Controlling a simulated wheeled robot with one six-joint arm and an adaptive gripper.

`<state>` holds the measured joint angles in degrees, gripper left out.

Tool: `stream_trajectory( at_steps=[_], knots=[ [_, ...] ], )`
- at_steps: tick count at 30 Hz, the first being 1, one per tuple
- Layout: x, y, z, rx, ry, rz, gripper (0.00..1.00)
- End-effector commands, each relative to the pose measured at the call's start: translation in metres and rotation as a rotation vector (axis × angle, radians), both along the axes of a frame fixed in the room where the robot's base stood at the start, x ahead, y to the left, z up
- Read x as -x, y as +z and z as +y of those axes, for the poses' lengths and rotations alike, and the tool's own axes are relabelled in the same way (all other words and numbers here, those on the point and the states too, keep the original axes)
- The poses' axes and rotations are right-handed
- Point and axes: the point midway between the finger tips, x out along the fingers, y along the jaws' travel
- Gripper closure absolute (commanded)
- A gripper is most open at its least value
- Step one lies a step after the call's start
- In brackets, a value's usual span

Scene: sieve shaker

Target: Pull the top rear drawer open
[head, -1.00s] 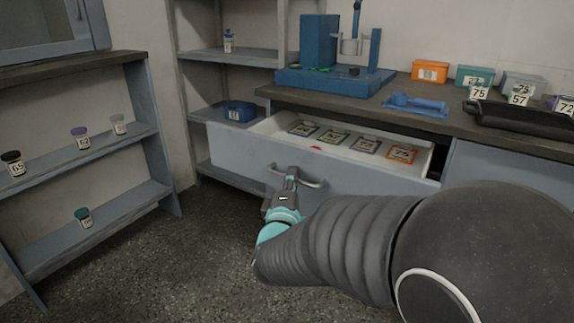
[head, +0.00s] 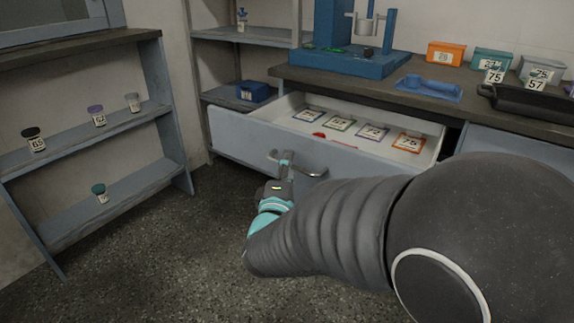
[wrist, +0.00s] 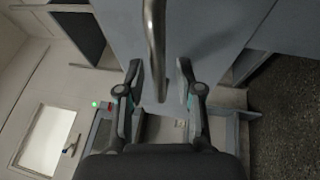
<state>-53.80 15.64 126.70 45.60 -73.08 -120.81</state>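The drawer (head: 235,140) under the back counter stands open, its grey-blue front facing me. Inside lie several numbered cards with coloured borders and a red item partly hidden behind the front. Its metal bar handle (head: 312,173) is on the drawer front. My gripper (head: 286,160) is at the left part of the handle. In the wrist view the handle (wrist: 154,30) runs between the two fingers of my gripper (wrist: 159,70). The fingers are apart, with visible gaps on both sides of the bar.
A blue sieve shaker (head: 345,60), a blue tray (head: 430,89), coloured boxes and a black tray (head: 520,100) stand on the counter (head: 385,95). A shelf (head: 100,140) with labelled jars is at left. Speckled floor (head: 170,250) is clear between shelf and drawer.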

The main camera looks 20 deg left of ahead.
Motion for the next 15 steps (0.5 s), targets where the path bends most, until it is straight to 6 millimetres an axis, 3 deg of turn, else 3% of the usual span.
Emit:
stream_trajectory(
  at_steps=[9,15],
  knots=[
    [0.0,0.0,-0.006,-0.002,-0.011,-0.001,0.63],
    [0.024,-0.004,-0.01,-0.001,-0.01,0.0,0.63]
  ],
)
